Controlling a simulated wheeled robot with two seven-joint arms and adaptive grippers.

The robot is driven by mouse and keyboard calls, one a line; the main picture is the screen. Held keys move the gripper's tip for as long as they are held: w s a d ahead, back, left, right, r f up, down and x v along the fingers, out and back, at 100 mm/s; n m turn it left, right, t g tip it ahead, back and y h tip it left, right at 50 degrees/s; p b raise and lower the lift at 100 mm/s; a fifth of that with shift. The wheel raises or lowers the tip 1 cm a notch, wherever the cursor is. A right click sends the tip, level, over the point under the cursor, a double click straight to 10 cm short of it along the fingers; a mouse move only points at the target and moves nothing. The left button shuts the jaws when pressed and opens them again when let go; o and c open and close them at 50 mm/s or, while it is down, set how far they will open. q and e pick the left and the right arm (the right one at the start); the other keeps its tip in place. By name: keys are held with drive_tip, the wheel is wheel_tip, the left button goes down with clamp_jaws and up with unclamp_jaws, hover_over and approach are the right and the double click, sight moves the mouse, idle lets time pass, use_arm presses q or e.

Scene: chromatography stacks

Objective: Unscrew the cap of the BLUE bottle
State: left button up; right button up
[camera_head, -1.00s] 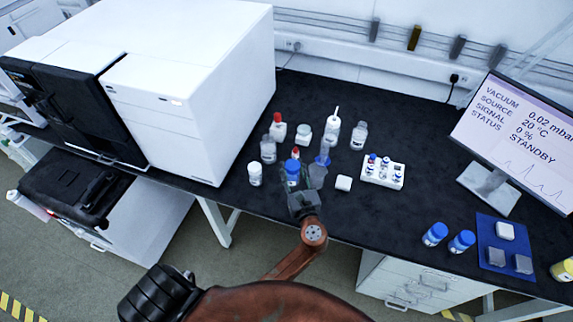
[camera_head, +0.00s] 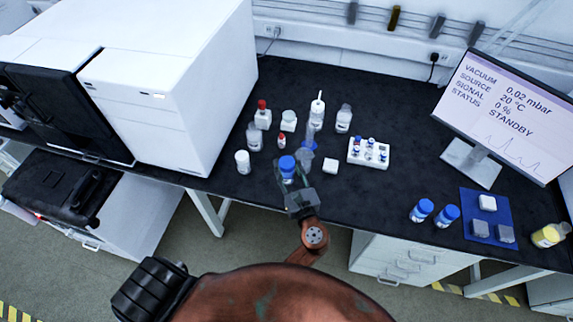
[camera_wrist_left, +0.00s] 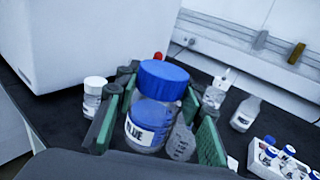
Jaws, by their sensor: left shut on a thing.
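The BLUE bottle (camera_head: 287,167) is clear, with a blue cap (camera_wrist_left: 163,72) and a label reading BLUE in the left wrist view. My left gripper (camera_head: 289,178) is shut on the bottle's body, with green-padded fingers on both sides of it in the left wrist view (camera_wrist_left: 158,122). The cap is on the bottle and stands above the fingers. The bottle is upright or slightly tilted; I cannot tell whether its base touches the bench, as the gripper hides it. My right gripper is not in view.
A white vial rack (camera_head: 354,158) and a white block (camera_head: 330,166) are to the right. Blue-capped jars (camera_head: 421,210), a blue mat (camera_head: 469,202) and the monitor (camera_head: 505,120) are farther right.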

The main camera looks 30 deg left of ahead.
use_arm(q)
clamp_jaws()
idle(0.3)
